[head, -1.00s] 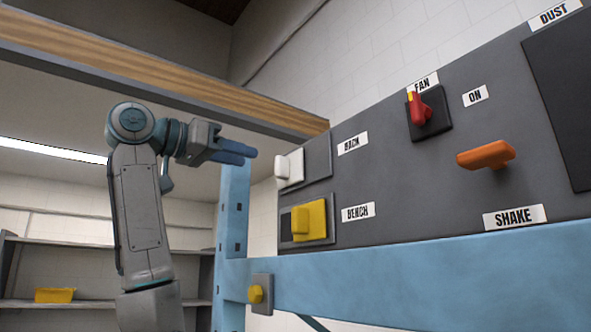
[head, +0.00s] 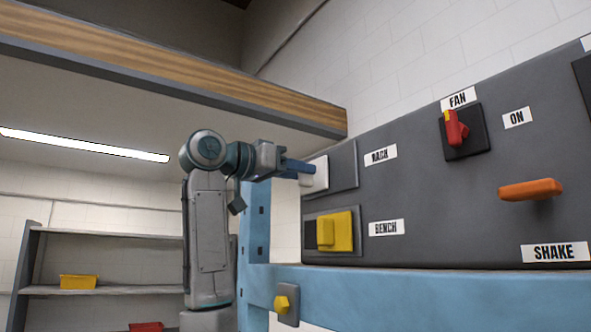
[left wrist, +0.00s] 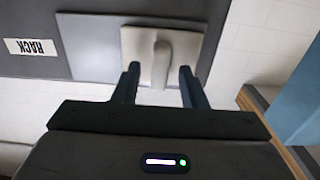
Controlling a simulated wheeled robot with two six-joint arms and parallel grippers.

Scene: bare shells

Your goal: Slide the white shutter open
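The white shutter (head: 315,176) is a flat plate with a raised grip, set on a grey backing plate (head: 343,166) left of the RACK label. In the left wrist view the shutter (left wrist: 192,41) shows with its upright grip (left wrist: 161,62). My left gripper (head: 306,171) is at the shutter in the head view. In the left wrist view its two fingers (left wrist: 158,84) are apart, one on each side of the grip's lower end, with gaps visible. My right gripper is in neither current view.
A yellow shutter (head: 342,232) by the BENCH label sits just below. A red FAN switch (head: 455,127) and an orange SHAKE handle (head: 530,189) are farther right on the grey panel. A blue frame (head: 420,293) runs underneath, with a yellow knob (head: 283,303).

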